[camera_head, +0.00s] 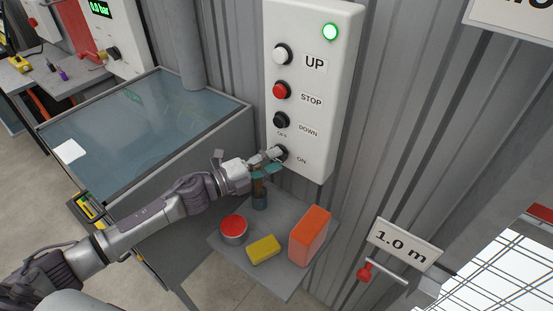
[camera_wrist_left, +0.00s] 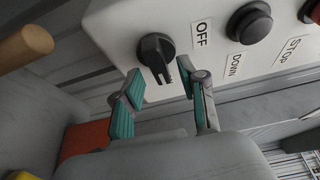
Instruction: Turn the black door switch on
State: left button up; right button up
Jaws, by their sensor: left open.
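The black door switch (camera_wrist_left: 156,50) is a round knob with a raised grip at the lower end of the white control panel (camera_head: 308,75), near the OFF label in the left wrist view. In the head view the knob (camera_head: 282,153) is partly hidden behind my left gripper (camera_head: 272,162). My left gripper (camera_wrist_left: 160,92) is open, its two teal-padded fingers pointing at the knob, one to each side of its lower part. I cannot tell whether a finger touches it. The ON label (camera_head: 301,160) shows beside the knob in the head view. My right gripper is not in view.
Below, a grey shelf (camera_head: 222,243) holds a red-lidded tin (camera_head: 233,228), yellow block (camera_head: 263,249), orange box (camera_head: 309,236) and a bottle (camera_head: 259,198).

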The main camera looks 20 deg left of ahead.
pick_arm(q)
jog(key=v, duration=0.6)
dwell(0.4)
